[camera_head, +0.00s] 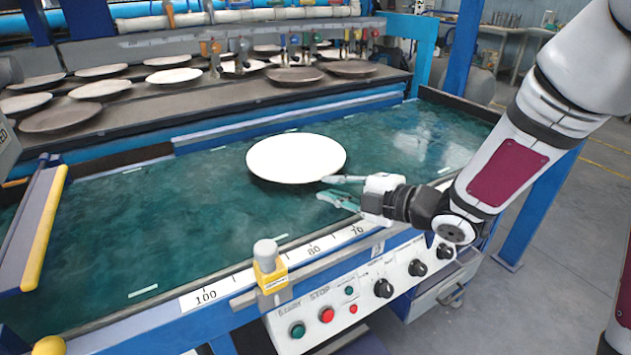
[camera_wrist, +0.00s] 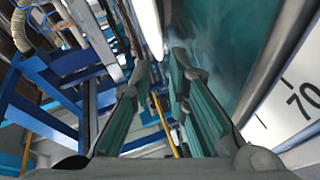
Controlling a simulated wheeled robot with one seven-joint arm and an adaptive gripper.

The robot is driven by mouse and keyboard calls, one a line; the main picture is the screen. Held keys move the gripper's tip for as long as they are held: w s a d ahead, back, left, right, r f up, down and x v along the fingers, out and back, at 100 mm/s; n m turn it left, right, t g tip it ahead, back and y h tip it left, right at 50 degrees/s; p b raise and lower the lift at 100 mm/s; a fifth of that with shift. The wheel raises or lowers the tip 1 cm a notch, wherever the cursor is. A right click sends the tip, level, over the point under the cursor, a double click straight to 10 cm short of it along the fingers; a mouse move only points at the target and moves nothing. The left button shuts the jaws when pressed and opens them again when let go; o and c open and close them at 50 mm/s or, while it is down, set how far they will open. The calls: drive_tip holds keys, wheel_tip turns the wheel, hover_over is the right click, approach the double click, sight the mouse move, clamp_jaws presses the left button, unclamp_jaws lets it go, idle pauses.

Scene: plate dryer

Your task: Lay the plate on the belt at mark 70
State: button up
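The white round plate (camera_head: 297,158) shows over the green belt (camera_head: 215,215), right of its middle. I cannot tell whether it rests on the belt or sits just above it. My gripper (camera_head: 325,188) is at the plate's near right rim, its fingers apart. The upper finger overlaps the rim in the head view; the lower finger shows below it. In the wrist view the plate (camera_wrist: 148,25) is a thin white edge beyond the gap between the fingertips (camera_wrist: 161,68). Mark 70 (camera_head: 357,229) is on the front scale; it also shows in the wrist view (camera_wrist: 305,97).
The scale strip (camera_head: 240,283) runs along the front edge, with a yellow-and-grey post (camera_head: 268,268) on it. The control panel (camera_head: 350,300) hangs below. Several plates lie on the rack (camera_head: 140,105) behind. The belt left of the plate is clear.

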drive_tip(key=shift+v, duration=1.05)
